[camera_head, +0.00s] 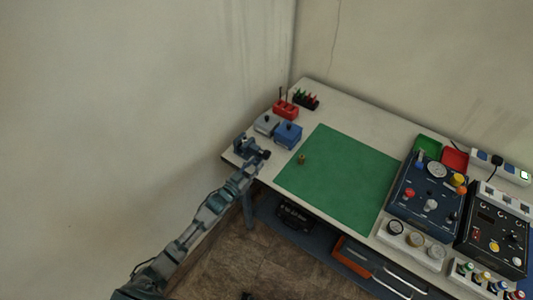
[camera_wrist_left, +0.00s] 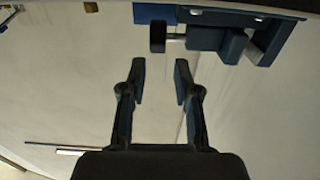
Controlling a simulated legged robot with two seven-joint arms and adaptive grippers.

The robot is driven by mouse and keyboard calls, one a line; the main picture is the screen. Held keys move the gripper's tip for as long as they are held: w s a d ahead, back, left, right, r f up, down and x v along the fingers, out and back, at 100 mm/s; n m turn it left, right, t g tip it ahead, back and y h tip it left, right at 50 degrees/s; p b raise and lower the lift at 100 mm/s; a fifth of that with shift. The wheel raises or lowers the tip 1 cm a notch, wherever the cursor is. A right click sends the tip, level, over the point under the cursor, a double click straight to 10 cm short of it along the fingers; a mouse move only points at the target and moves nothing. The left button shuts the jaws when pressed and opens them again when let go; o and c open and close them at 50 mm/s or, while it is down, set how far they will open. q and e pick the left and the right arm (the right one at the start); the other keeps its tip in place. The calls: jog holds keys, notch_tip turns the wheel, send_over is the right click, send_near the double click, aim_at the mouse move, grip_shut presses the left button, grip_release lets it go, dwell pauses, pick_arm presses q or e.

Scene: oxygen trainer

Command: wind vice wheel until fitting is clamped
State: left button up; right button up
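The blue vice (camera_head: 242,146) stands at the left corner of the table. Its dark wheel (camera_head: 265,154) points toward the mat; in the left wrist view the wheel (camera_wrist_left: 157,36) sits on a pale shaft beside the blue vice body (camera_wrist_left: 205,38). My left gripper (camera_wrist_left: 160,80) is open and empty, its two fingers spread a short way from the wheel and not touching it. In the head view my left gripper (camera_head: 254,166) is close beside the wheel. A small brass-brown piece (camera_head: 302,159) stands on the mat. I cannot tell whether anything sits between the jaws. My right gripper is not in view.
The green mat (camera_head: 345,178) is mostly clear. Blue (camera_head: 288,135) and grey (camera_head: 266,123) boxes stand behind the vice, with a red holder (camera_head: 286,109) beyond. Control panels (camera_head: 428,192) fill the right side. A wall lies close behind the vice.

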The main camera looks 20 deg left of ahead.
aim_at(264, 155)
pick_arm(q)
jog(key=x, duration=0.6)
jog(key=shift+w+d, duration=0.4)
jog(key=shift+w, duration=0.35)
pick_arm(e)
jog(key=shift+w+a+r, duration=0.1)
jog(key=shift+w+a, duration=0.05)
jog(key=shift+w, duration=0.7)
pick_arm(q)
grip_shut()
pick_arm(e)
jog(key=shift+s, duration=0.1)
